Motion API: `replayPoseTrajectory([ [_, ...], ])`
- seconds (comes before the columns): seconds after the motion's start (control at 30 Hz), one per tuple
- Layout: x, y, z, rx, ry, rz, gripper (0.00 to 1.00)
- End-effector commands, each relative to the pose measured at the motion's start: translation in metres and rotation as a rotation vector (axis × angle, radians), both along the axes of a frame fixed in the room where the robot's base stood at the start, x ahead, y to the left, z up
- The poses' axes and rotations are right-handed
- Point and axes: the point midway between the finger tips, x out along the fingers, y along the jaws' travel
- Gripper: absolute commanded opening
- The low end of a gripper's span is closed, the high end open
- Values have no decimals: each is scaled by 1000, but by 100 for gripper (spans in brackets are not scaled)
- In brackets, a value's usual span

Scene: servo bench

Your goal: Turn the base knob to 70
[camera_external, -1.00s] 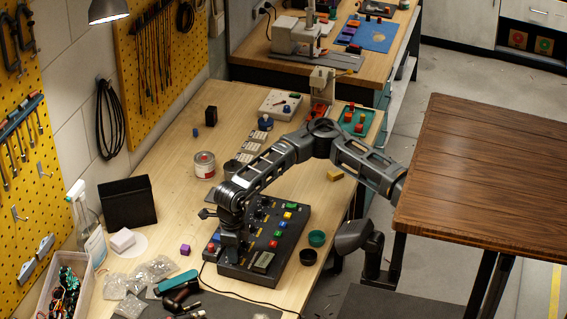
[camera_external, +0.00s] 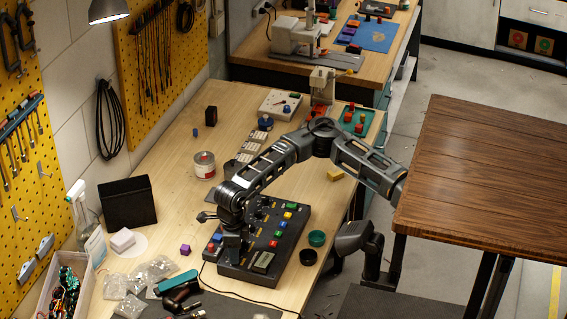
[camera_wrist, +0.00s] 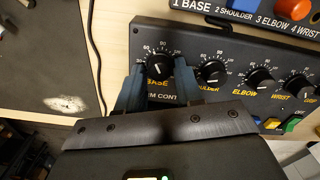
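The base knob (camera_wrist: 158,66) is the leftmost black knob on the dark control panel (camera_wrist: 235,92) in the wrist view, with a white scale around it and BASE printed below. My gripper (camera_wrist: 159,70) has one blue-grey finger on each side of this knob, very close to its sides. I cannot tell whether both fingers press on it. The fingers partly cover the scale, and I cannot read the knob's setting surely. In the external view my gripper (camera_external: 231,246) is down at the left part of the panel (camera_external: 240,274), and the arm hides the base knob.
The shoulder knob (camera_wrist: 212,71) is just right of my right finger, with the elbow knob (camera_wrist: 260,80) beyond. A box with a red-orange button (camera_wrist: 293,8) stands behind the panel. Small cups (camera_external: 316,238) and plastic bags (camera_external: 152,270) lie near the panel.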

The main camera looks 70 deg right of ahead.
Motion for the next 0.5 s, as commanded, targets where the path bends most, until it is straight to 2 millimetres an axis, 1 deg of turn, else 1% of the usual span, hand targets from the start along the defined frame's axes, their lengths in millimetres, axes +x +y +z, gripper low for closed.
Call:
replayPoseTrajectory([
  [0.03, 0, 0, 0, 0, 0, 0, 41],
  [0.17, 0, 0, 0, 0, -1, -1, 53],
  [0.4, 1, 0, 1, 1, -2, -1, 54],
  [0.5, 1, 0, 7, 0, -3, -2, 54],
])
